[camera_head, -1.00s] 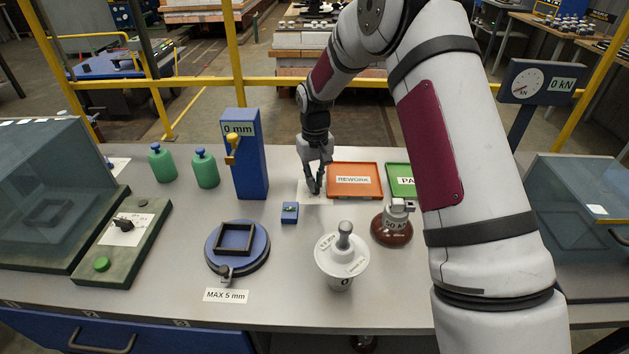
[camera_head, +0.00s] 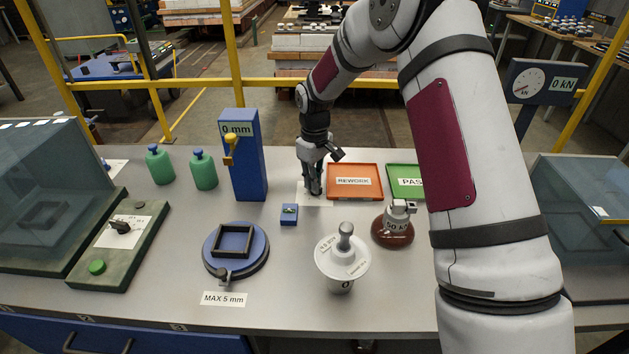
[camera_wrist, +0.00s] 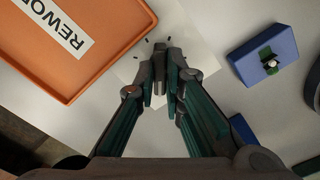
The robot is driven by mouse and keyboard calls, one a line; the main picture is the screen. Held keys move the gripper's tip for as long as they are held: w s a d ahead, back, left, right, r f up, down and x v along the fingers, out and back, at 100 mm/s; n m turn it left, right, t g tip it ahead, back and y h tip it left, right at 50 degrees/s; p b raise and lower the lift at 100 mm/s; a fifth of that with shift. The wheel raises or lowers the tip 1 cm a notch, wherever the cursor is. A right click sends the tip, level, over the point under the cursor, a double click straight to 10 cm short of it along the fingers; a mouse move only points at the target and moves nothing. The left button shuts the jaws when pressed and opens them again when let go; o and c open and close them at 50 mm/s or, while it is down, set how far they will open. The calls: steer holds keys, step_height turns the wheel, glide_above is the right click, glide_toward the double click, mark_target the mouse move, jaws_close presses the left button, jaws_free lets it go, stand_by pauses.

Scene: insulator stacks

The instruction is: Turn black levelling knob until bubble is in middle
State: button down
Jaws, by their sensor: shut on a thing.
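My gripper (camera_head: 313,190) points down over a white sheet left of the orange REWORK tray. In the wrist view my gripper (camera_wrist: 160,82) is shut on a small dark thing (camera_wrist: 160,68), which looks like the black levelling knob; the fingers hide most of it. Short black marks lie around it on the white sheet (camera_wrist: 196,40). A small blue block (camera_head: 289,218) with a green vial on top stands just in front of the sheet. The vial (camera_wrist: 269,55) also shows in the wrist view, with a pale spot; I cannot tell whether the bubble is centred.
The orange tray (camera_head: 355,167) is close on the right of my gripper. A tall blue "0 mm" gauge (camera_head: 245,170) stands to the left. A round blue fixture (camera_head: 213,262), a white-topped weight (camera_head: 327,262) and a brown insulator (camera_head: 392,235) stand nearer the front.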

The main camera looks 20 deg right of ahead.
steer(key=c, duration=1.7)
jaws_free()
step_height(320, 180, up, 12)
